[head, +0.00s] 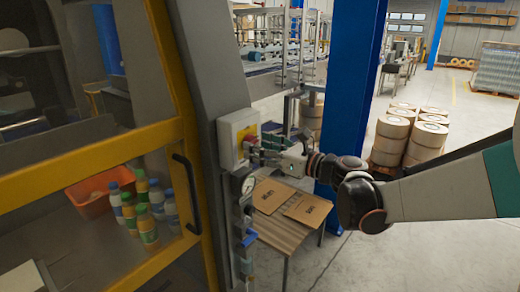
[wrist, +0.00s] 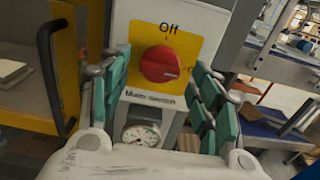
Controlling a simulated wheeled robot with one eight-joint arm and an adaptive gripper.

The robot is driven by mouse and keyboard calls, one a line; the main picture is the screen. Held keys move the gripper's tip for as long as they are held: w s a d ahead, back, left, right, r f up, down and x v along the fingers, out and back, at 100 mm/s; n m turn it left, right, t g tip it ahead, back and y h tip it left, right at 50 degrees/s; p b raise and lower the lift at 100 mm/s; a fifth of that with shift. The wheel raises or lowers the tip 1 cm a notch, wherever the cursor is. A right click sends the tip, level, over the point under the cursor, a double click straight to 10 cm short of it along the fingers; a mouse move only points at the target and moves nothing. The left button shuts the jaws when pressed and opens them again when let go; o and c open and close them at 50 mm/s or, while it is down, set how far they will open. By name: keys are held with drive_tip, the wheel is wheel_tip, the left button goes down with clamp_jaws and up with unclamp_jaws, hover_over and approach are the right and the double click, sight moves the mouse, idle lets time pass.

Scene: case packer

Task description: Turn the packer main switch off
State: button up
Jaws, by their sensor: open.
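The main switch box (head: 229,150) is a pale grey box with a yellow plate, mounted on the grey machine post left of centre in the head view. In the wrist view its round red knob (wrist: 161,64) sits on the yellow plate (wrist: 185,43), with "Off" printed above and a "Main switch" label below. My gripper (head: 258,150) is in front of the box. In the wrist view my gripper (wrist: 161,68) is open, with one green-padded finger on each side of the knob. I cannot tell whether the fingers touch it.
A round gauge (wrist: 141,136) is below the switch. A yellow-framed door with a black handle (head: 187,194) is to the left, with bottles and an orange bin (head: 92,196) behind it. A table with flat cardboard (head: 270,194) and a blue pillar (head: 350,80) are to the right.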

drive_tip(key=shift+w+a, duration=0.15)
drive_tip(key=shift+a, duration=0.1)
drive_tip(key=c, duration=1.1)
drive_tip(key=shift+o, duration=0.2)
